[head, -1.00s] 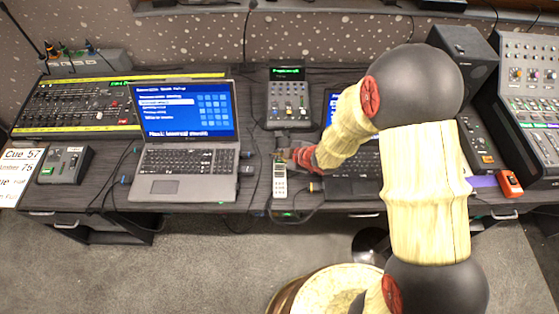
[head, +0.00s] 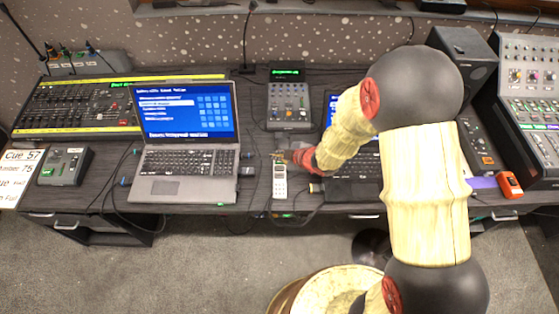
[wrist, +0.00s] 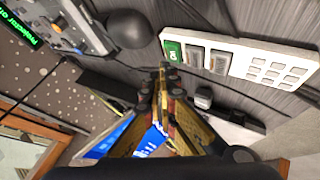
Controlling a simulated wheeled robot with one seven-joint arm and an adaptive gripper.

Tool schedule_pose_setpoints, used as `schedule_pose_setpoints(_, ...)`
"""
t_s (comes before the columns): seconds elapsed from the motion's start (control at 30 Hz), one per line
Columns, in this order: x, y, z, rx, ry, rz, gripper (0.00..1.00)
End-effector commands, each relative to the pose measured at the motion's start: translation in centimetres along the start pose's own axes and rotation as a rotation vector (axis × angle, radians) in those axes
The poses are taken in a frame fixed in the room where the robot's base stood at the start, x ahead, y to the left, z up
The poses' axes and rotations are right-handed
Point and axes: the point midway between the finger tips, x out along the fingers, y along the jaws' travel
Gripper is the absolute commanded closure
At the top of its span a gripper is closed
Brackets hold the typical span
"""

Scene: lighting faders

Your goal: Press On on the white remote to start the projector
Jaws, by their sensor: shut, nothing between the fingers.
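The white remote (head: 280,184) lies on the dark desk to the right of the left laptop. In the wrist view the remote (wrist: 240,57) shows a green button (wrist: 173,50) at one end, then two grey ribbed buttons and several small pale ones. My gripper (wrist: 164,68) is shut and empty, its fingertips close beside the green-button end. I cannot tell whether they touch it. In the head view my gripper (head: 281,156) is at the remote's far end and partly covers it.
The left laptop (head: 184,190) and a grey fader unit (head: 290,118) stand close by. A second laptop (head: 355,190) is partly hidden behind my arm. Cables run around the remote. A lighting desk (head: 80,105) stands at the left, a mixer (head: 530,80) at the right.

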Motion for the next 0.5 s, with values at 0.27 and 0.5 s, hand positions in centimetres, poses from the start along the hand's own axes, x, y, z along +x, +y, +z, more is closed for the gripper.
schedule_pose_setpoints(0.27,0.24,-0.18,0.18,0.0,0.0,0.0,1.0)
schedule_pose_setpoints(0.5,0.6,-0.45,0.45,0.0,0.0,0.0,1.0)
